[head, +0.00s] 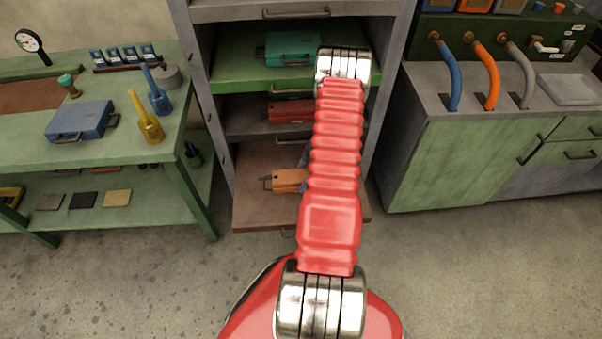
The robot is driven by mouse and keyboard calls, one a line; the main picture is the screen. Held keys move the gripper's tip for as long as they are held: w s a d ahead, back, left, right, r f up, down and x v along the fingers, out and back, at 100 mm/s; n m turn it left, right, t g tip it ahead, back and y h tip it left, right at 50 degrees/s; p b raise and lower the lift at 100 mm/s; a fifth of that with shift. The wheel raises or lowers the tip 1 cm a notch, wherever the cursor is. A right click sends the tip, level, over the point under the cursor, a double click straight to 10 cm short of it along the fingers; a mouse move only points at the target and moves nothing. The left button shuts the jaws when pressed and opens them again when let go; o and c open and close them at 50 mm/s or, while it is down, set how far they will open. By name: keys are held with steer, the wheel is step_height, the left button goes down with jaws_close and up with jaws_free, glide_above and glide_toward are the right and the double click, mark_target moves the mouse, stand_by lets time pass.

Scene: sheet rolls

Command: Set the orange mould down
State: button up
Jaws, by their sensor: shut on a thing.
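The orange mould (285,180) is a flat block with a dark handle on its left end. It is over the brown lowest shelf (255,210) of the grey cabinet; I cannot tell whether it touches the shelf. My red arm covers its right side. Only a grey-blue sliver of my gripper (304,160) shows at the arm's left edge, at the mould's right end. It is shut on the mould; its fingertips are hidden.
A teal mould (291,48) lies on the green upper shelf (232,75), a red mould (289,111) on the middle one. A green bench (110,150) with a blue mould (80,120) stands left. A green counter (440,160) with hoses stands right. Floor in front is clear.

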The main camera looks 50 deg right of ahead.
steer(key=shift+w+d+f, duration=0.1)
steer(key=shift+f, duration=2.15)
steer(key=shift+f, duration=0.1)
steer(key=shift+f, duration=1.9)
steer(key=o, duration=2.1)
steer(key=shift+f, duration=0.1)
steer(key=shift+c, duration=0.2)
